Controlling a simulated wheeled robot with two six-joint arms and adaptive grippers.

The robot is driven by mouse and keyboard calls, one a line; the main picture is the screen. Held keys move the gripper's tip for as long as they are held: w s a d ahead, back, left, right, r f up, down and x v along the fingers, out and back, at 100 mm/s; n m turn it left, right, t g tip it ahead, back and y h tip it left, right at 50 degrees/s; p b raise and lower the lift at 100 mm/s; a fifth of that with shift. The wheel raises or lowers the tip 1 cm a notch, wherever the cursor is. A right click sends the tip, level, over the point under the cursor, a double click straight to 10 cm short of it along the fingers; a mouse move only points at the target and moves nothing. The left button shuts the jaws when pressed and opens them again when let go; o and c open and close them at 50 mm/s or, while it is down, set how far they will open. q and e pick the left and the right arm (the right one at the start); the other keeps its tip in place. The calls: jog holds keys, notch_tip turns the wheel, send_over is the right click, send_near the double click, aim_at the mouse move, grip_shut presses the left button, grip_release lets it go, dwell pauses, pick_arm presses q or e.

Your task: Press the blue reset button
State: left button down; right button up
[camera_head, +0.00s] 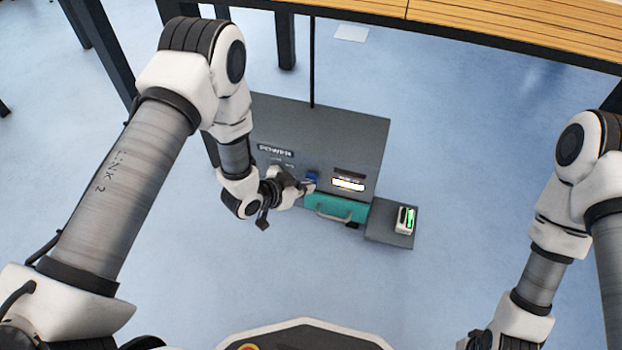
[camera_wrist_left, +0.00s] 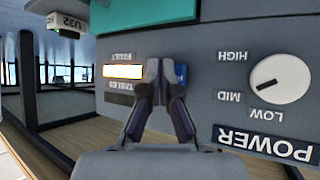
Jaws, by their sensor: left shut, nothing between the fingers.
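The blue button (camera_head: 312,176) sits on the front of a grey control box (camera_head: 340,135), left of the lit display. In the left wrist view the blue button (camera_wrist_left: 181,74) is partly hidden behind my fingers. My left gripper (camera_head: 308,187) is shut and empty, with its tips at the panel close to the button. In the wrist view the closed fingertips (camera_wrist_left: 163,70) overlap the button's edge; I cannot tell whether they touch it. My right arm is at the lower right, with only a dark end part showing at the bottom edge; its fingers are out of frame.
The box carries a lit display (camera_head: 348,184), a POWER label (camera_head: 276,150) and a dial (camera_wrist_left: 281,77). Below is a teal drawer (camera_head: 335,207) with a handle. A wooden table (camera_head: 470,20) is behind.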

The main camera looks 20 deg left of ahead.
pick_arm(q)
jog(key=shift+w, duration=0.4)
dwell(0.5)
jog(key=shift+s+p, duration=0.55)
jog(key=shift+s, duration=0.3)
jog(key=shift+s, duration=0.1)
jog(key=shift+s+a+p, duration=0.1)
jog(key=shift+s+p, duration=0.95)
jog(key=shift+s, duration=1.35)
